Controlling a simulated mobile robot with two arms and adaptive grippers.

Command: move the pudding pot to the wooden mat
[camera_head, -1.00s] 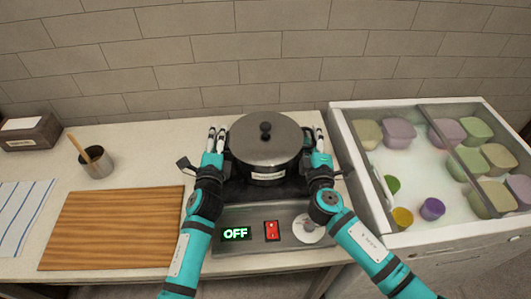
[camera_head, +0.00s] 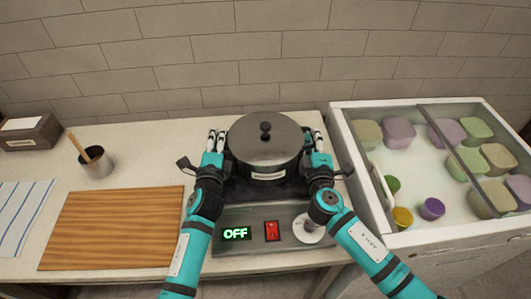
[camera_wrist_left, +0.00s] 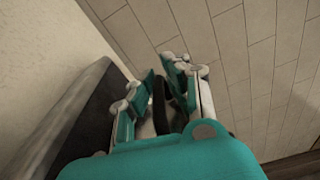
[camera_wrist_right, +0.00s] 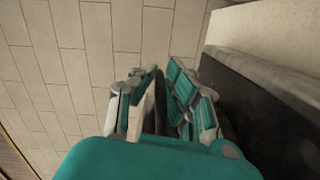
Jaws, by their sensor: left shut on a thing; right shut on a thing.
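The pudding pot (camera_head: 266,152) is a dark metal pot with a lid, a black knob and a small front label. It is at the hot plate (camera_head: 277,240), upright; I cannot tell whether its base touches the plate. My left gripper (camera_head: 216,140) is shut on its left handle, and the dark handle shows between the fingers in the left wrist view (camera_wrist_left: 159,103). My right gripper (camera_head: 319,140) is shut on its right side handle; its fingers close together in the right wrist view (camera_wrist_right: 162,105). The wooden mat (camera_head: 112,228) lies bare at the left.
The plate's display reads OFF beside a red switch (camera_head: 272,231). A striped cloth (camera_head: 20,215) lies left of the mat. A cold case (camera_head: 420,165) with tubs is at right.

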